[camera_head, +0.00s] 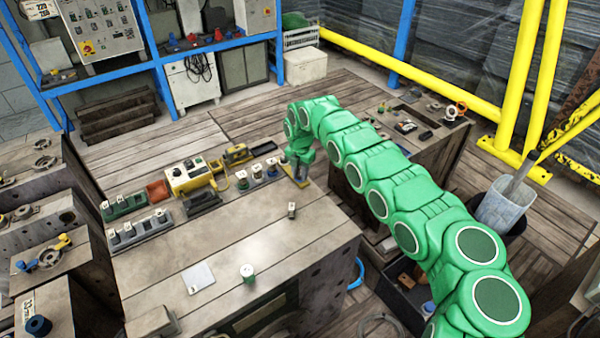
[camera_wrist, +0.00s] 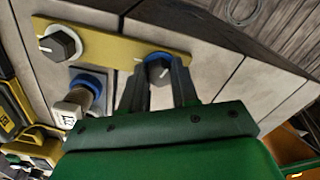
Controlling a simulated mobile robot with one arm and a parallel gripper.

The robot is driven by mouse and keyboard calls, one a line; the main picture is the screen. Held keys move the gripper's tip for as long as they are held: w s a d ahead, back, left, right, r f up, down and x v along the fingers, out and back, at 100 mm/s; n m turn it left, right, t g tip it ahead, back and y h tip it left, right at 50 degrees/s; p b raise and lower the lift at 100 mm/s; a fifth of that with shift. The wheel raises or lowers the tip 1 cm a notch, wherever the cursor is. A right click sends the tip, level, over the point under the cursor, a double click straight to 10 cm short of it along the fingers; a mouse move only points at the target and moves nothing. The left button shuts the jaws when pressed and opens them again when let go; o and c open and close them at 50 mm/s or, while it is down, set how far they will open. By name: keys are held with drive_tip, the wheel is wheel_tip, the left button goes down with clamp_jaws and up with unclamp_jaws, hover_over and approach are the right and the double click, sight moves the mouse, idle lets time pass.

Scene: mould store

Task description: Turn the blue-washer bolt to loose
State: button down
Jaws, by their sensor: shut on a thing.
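The blue-washer bolt (camera_wrist: 157,67) has a dark head with a pale mark and a blue ring under it. It sits at the right end of a yellow plate (camera_wrist: 108,40) in the wrist view. My gripper (camera_wrist: 160,78) is shut on the bolt's head, one finger on each side, and the fingers hide part of it. A second dark-headed bolt (camera_wrist: 60,43) with a white washer sits at the plate's left end. In the head view my gripper (camera_head: 299,172) is low at the bench's far edge, and the bolt cannot be made out there.
Beside the plate stands a pale-capped piece with a blue ring (camera_wrist: 88,84), close to my left finger. On the bench (camera_head: 235,235) are a yellow box (camera_head: 190,177), green and grey racks, a white card (camera_head: 198,277) and a small green-white cylinder (camera_head: 248,273). The bench's middle is mostly clear.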

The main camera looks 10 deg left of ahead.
sight(300, 173)
drive_tip(key=shift+n, duration=1.6)
drive_tip(key=c, duration=0.8)
unclamp_jaws()
drive_tip(key=shift+c, duration=0.2)
drive_tip(key=shift+r, duration=0.1)
drive_tip(key=shift+r, duration=3.8)
drive_tip(key=shift+d, duration=0.1)
